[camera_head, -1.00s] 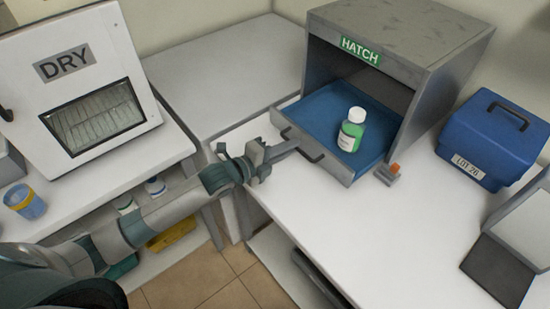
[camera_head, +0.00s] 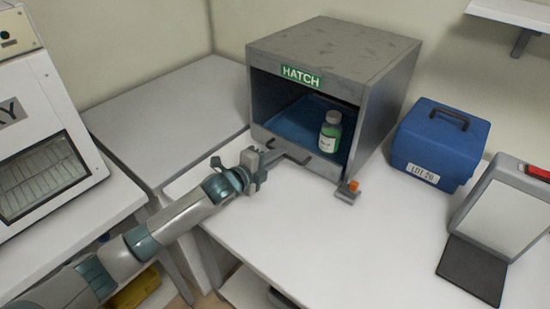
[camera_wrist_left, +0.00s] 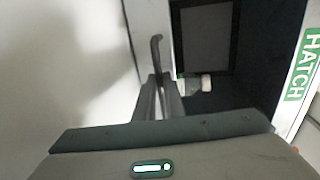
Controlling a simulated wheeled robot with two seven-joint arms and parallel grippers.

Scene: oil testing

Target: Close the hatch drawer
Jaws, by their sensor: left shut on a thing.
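The hatch (camera_head: 330,65) is a grey box with a green HATCH label on the white bench. Its blue-lined drawer (camera_head: 325,169) is pushed mostly in, with its grey front close to the box's opening. My left gripper (camera_head: 286,152) is at the drawer front, shut on the dark drawer handle (camera_wrist_left: 155,48). In the left wrist view the fingers (camera_wrist_left: 160,98) reach the handle, and the bottle (camera_wrist_left: 194,87) is partly hidden behind them. My right gripper is not in view.
A small grey block with an orange part (camera_head: 348,190) sits on the bench by the drawer's right corner. A blue LOT 26 case (camera_head: 436,145) stands right of the hatch. A white cabinet (camera_head: 30,130) is at left. The front bench is clear.

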